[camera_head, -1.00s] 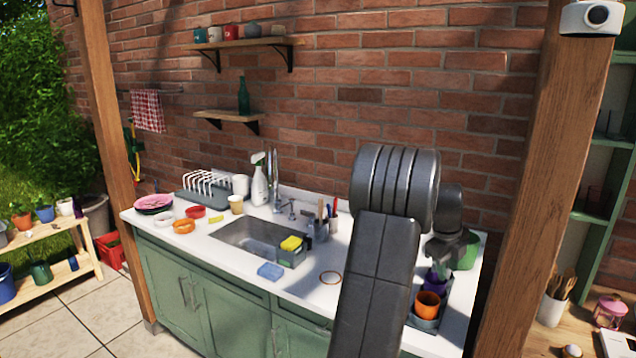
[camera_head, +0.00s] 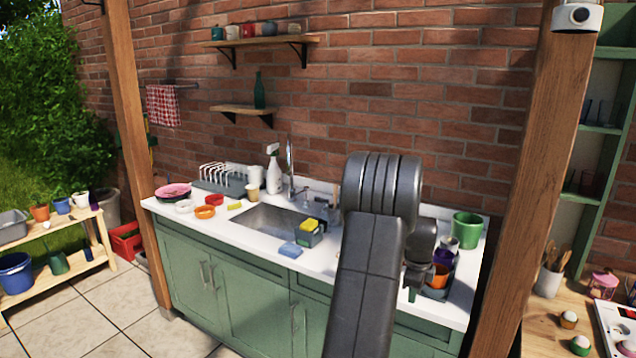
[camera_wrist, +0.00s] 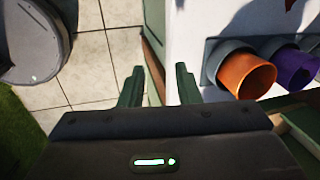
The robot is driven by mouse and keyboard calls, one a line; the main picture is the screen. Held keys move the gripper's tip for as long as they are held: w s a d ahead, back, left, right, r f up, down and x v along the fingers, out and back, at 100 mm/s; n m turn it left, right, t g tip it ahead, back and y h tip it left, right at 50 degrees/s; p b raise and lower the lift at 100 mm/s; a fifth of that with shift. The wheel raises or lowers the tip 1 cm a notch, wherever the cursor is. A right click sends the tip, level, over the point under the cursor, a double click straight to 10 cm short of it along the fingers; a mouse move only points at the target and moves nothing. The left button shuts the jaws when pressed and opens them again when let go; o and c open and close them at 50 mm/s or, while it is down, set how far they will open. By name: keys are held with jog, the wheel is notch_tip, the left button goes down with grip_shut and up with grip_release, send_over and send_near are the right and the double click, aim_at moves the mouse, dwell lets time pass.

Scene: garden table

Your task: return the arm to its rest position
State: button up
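My arm stands in the right half of the head view, with its forearm pointing up and the wrist hanging down on the right. My gripper (camera_head: 412,292) hangs near the front edge of the white counter (camera_head: 372,277), left of the orange cup (camera_head: 440,273). In the wrist view, the two green fingers of my gripper (camera_wrist: 159,76) are spread apart with nothing between them. Floor tiles and the counter's edge show beyond them. The orange cup (camera_wrist: 245,74) and a purple cup (camera_wrist: 293,69) lie to the right, apart from the fingers.
A green pot (camera_head: 467,230) stands at the counter's back right. A wooden post (camera_head: 525,200) rises at the right. The tiled floor (camera_head: 90,310) at left is open.

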jog(key=a+f+n, duration=0.3)
jog(key=a+f, duration=0.1)
jog(key=f, duration=0.1)
jog(key=shift+s+a+f+y+b, duration=0.25)
jog(key=shift+a+f+y+b, duration=0.05)
jog(key=shift+f+y+b, duration=0.15)
jog(key=shift+r, duration=0.1)
